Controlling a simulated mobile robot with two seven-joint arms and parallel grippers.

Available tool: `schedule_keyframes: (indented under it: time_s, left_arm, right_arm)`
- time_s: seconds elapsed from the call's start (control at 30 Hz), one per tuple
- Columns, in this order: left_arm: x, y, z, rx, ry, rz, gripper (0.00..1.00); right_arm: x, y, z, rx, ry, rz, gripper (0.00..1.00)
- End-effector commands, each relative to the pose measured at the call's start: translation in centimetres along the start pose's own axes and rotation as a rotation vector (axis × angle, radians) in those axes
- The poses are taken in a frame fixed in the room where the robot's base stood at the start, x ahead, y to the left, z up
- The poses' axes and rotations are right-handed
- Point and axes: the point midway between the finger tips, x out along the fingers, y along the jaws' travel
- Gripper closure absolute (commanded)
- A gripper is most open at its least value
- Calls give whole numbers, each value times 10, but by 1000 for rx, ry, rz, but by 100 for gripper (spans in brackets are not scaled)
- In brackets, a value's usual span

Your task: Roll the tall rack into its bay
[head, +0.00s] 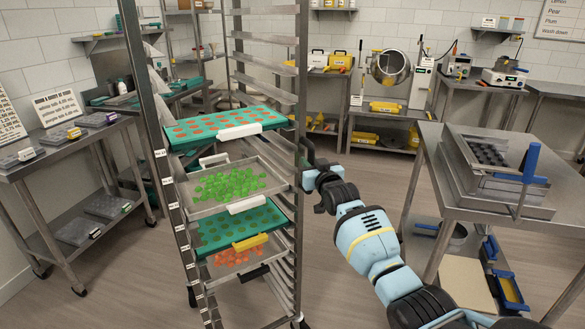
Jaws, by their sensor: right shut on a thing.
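The tall rack (297,190) is a metal frame on castors, standing in front of me left of centre. It holds a green tray with orange pieces (228,127), a metal tray of green gummies (268,166), a second green tray (215,241) with a yellow handle, and a lower tray of orange gummies (236,258). My right gripper (309,178) is at the rack's right upright and shut on it; its fingertips are partly hidden. My left gripper is out of view. I cannot tell which space is the bay.
A steel table with a moulding tray and blue handle (532,160) stands close on the right. A bench with grey trays (75,140) stands on the left. Back benches carry machines and a round steel pan (391,67). Floor is open behind the rack's right side.

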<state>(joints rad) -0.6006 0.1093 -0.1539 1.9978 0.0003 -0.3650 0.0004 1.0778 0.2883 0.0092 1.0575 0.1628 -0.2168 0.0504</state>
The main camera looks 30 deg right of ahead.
Motion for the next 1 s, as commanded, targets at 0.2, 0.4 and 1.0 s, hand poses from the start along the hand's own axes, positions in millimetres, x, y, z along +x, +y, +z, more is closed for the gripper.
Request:
schedule_keyframes:
  time_s: [0.2, 0.4, 1.0]
  left_arm:
    - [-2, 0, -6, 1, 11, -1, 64]
    - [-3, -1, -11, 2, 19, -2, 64]
    - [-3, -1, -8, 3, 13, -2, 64]
  right_arm:
    - [-2, 53, -3, -1, 2, 113, 100]
    - [-11, 93, -3, 0, 1, 210, 100]
    - [-62, 208, -1, -4, 2, 511, 100]
